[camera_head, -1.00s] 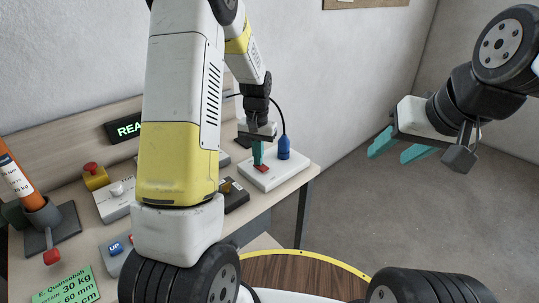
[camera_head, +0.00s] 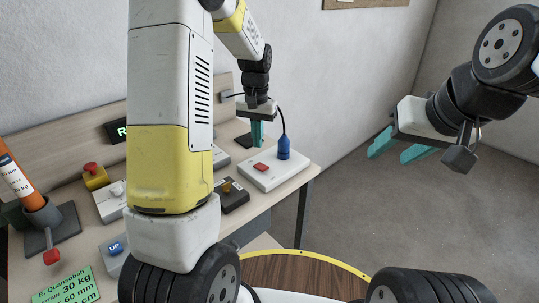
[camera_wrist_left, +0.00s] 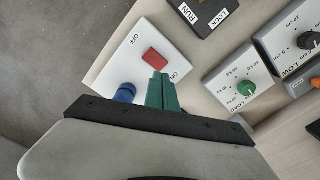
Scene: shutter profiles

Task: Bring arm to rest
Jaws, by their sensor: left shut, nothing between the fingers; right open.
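My left gripper (camera_head: 257,133) is shut and empty, with its teal fingers together. It hangs above the white switch box (camera_head: 287,173) at the right end of the bench, apart from its red rocker switch (camera_head: 261,167). In the left wrist view the shut green fingertips (camera_wrist_left: 161,90) lie beside the red switch (camera_wrist_left: 154,56), between the marks OFF and ON. A blue plug (camera_wrist_left: 125,92) is partly hidden behind the gripper there. My right gripper (camera_head: 402,149) is open and empty over the floor at the right, clear of the bench.
The bench (camera_head: 284,196) also carries a black box with a brass-coloured knob (camera_head: 231,195), a red mushroom button (camera_head: 91,169), an UP button box (camera_head: 115,247) and an orange tube (camera_head: 22,187). A cable rises from the blue plug (camera_head: 283,148). The floor at the right is free.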

